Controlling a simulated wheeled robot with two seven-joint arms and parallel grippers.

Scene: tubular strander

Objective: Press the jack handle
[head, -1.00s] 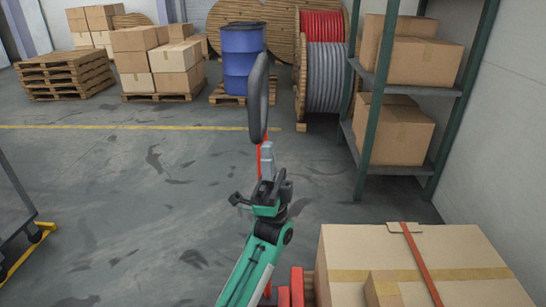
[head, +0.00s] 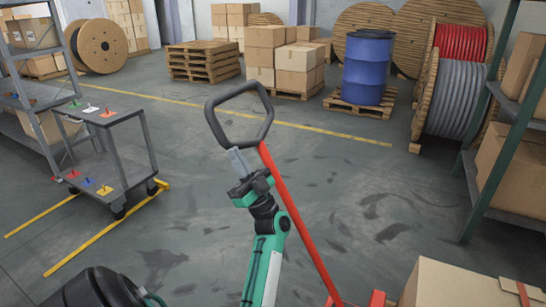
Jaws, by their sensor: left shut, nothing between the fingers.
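The jack handle is a black closed loop (head: 268,118) on top of a long red shaft (head: 300,222), which leans up and to the left from the red jack (head: 377,298) at the bottom. My left gripper (head: 236,158) is shut and empty. Its fingertips are at the lower edge of the loop, just left of where the shaft joins it. I cannot tell whether they touch the handle. My right gripper is not in view.
A cardboard box (head: 455,285) sits at the bottom right, by the jack. A grey cart (head: 110,165) stands at left. A green-framed shelf (head: 490,165) stands at right. Pallets, a blue drum (head: 367,68) and cable reels (head: 455,95) line the back. The middle floor is clear.

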